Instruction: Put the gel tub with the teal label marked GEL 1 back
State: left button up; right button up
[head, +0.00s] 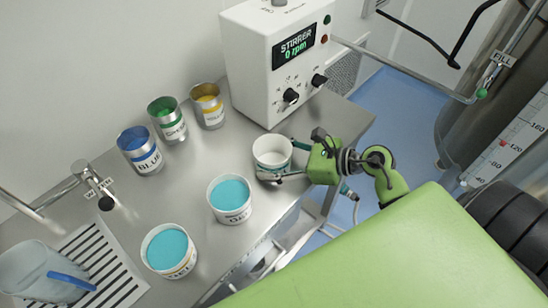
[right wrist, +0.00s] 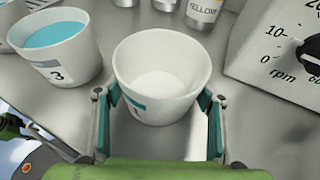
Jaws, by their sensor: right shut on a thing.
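A white tub (head: 272,146) is in the grip of my right gripper (head: 280,162), near the front edge of the bench. Its inside looks white and empty. In the right wrist view the tub (right wrist: 160,60) sits between both fingers (right wrist: 157,112), and a teal label strip with what looks like a 1 shows low on its side, partly hidden. I cannot tell whether its base touches the bench. A tub of teal gel (head: 230,194) stands to its left; it shows a 3 in the right wrist view (right wrist: 62,62). My left gripper is not in view.
Another teal-filled tub (head: 168,252) stands at the front left. Blue (head: 140,152), green (head: 167,122) and yellow (head: 208,108) cans line the back. The stirrer box (head: 265,60) stands behind the held tub. A drain grille (head: 110,265) with a clear jug (head: 35,272) is at the left.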

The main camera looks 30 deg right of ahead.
jog(key=o, duration=1)
jog(key=shift+f, duration=0.2)
jog(key=o, duration=0.4)
jog(key=shift+r, duration=0.15)
jog(key=shift+r+p, duration=0.2)
jog(key=shift+p, duration=0.1)
jog(key=b+v, duration=0.3)
jog(key=v, duration=0.7)
jog(key=shift+s+d, duration=0.2)
jog(key=shift+s, duration=0.05)
jog(key=shift+s+d+r, duration=0.4)
jog(key=shift+s, duration=0.1)
jog(key=shift+d, duration=0.1)
